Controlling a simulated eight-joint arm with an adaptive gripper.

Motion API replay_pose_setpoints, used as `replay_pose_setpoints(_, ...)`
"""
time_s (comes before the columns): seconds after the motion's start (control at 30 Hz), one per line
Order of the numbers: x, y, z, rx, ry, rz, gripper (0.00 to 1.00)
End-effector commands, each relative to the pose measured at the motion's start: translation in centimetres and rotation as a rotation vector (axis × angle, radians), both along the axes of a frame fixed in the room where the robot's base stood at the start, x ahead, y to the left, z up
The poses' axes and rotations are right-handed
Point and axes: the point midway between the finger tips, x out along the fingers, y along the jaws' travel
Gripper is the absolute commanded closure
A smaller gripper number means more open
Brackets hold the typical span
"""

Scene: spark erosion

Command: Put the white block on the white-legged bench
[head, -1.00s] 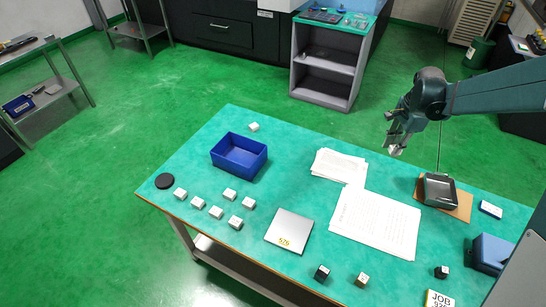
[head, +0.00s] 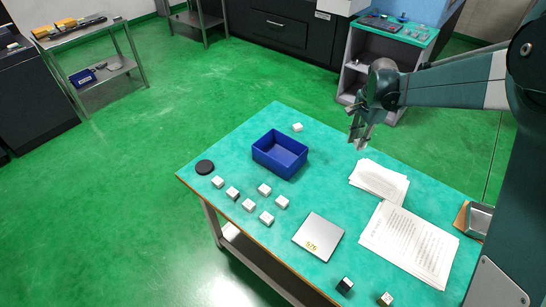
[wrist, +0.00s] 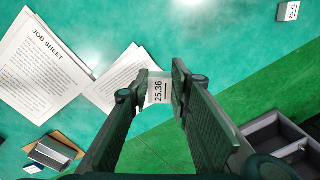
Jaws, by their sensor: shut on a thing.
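My gripper (head: 360,139) is shut on a small white block marked 25.36, seen between the fingertips in the wrist view (wrist: 159,90). In the head view the fingers mostly hide this block. The gripper hangs above the far edge of the turquoise-topped bench (head: 330,165). This bench's front leg (head: 211,222) looks pale grey to white. Several other white blocks (head: 249,205) stand on its left part. One more white block (head: 298,127) stands behind the blue bin.
The open blue bin (head: 280,153), a black disc (head: 205,167), a metal plate (head: 318,236) and paper sheets (head: 410,240) lie on the bench. A turquoise-topped shelf unit (head: 398,33) stands behind it. Metal side tables (head: 90,75) stand at the back left.

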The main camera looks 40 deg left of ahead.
Motion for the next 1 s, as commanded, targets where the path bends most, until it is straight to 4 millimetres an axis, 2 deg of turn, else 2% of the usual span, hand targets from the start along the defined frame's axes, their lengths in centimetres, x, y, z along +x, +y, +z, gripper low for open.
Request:
replay_pose_setpoints(0.03, -0.7, 1.7, 0.0, -0.001, 0.001, 0.022, 0.95)
replay_pose_setpoints(0.1, -1.7, 3.8, 0.0, -0.003, 0.001, 0.05, 0.95)
replay_pose_setpoints(0.57, -9.2, 16.6, -0.1, -0.016, 0.009, 0.228, 0.95)
replay_pose_setpoints(1.0, -18.5, 27.7, -0.2, -0.03, 0.015, 0.399, 0.95)
